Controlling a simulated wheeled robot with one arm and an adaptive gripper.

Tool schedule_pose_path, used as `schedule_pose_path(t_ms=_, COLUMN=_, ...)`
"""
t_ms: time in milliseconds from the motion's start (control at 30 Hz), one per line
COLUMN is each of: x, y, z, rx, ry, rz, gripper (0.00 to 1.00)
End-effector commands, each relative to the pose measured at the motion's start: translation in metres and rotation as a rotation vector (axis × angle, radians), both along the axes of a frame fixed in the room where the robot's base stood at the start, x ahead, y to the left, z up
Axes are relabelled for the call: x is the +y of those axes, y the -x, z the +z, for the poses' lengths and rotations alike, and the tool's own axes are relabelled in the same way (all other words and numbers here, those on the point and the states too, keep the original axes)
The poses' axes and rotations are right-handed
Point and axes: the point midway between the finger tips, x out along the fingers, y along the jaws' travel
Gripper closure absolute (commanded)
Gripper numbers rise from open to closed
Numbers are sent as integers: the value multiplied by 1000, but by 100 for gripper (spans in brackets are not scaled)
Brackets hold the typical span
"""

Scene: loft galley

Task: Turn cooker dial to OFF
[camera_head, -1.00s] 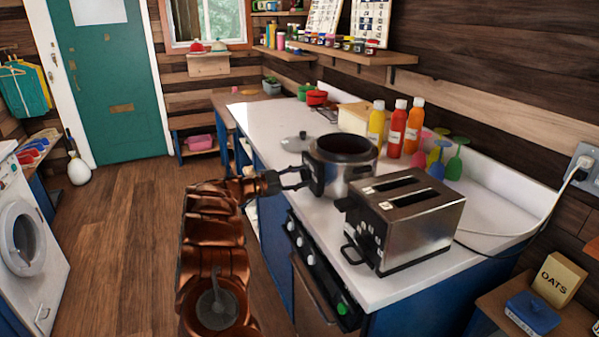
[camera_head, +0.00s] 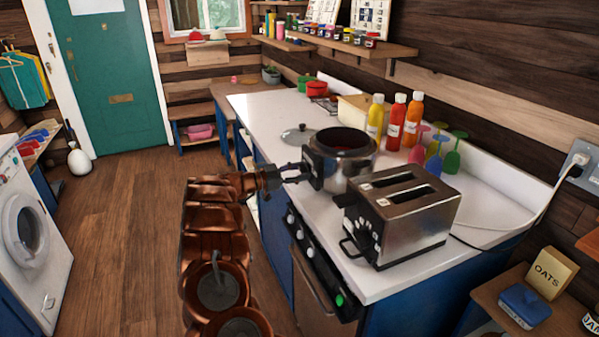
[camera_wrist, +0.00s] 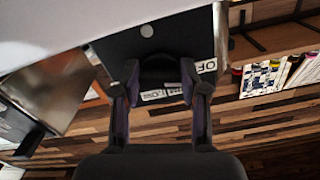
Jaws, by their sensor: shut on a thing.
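The cooker (camera_head: 358,172) is a silver round pot with a dark rim and a black control panel on its left side, standing on the white counter. Its panel (camera_wrist: 112,48) fills the upper middle of the wrist view, with a white round spot and partly hidden white labels, one reading "OF". The black dial (camera_wrist: 160,68) sits between my fingers. My gripper (camera_head: 296,173) reaches the panel from the left and is shut on the dial; it also shows in the wrist view (camera_wrist: 160,82). The dial's pointer cannot be made out.
A toaster (camera_head: 405,215) stands close in front of the cooker. A glass lid (camera_head: 298,134) lies behind it. Sauce bottles (camera_head: 395,122) and coloured goblets (camera_head: 438,152) stand to the right. Oven knobs (camera_head: 311,251) line the counter front.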

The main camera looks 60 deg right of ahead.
Motion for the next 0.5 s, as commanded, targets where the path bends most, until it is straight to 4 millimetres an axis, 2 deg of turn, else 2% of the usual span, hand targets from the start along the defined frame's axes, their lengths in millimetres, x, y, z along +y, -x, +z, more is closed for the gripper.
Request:
schedule_pose_path(t_ms=167, x=0, y=1, z=-1, rx=1, ry=-2, rz=-2, gripper=91)
schedule_pose_path(t_ms=200, x=0, y=1, z=-1, rx=1, ry=-2, rz=-2, gripper=56)
schedule_pose_path(t_ms=433, x=0, y=1, z=-1, rx=1, ry=-1, rz=-1, gripper=32)
schedule_pose_path(t_ms=500, x=0, y=0, z=-1, rx=1, ry=-1, rz=-1, gripper=31)
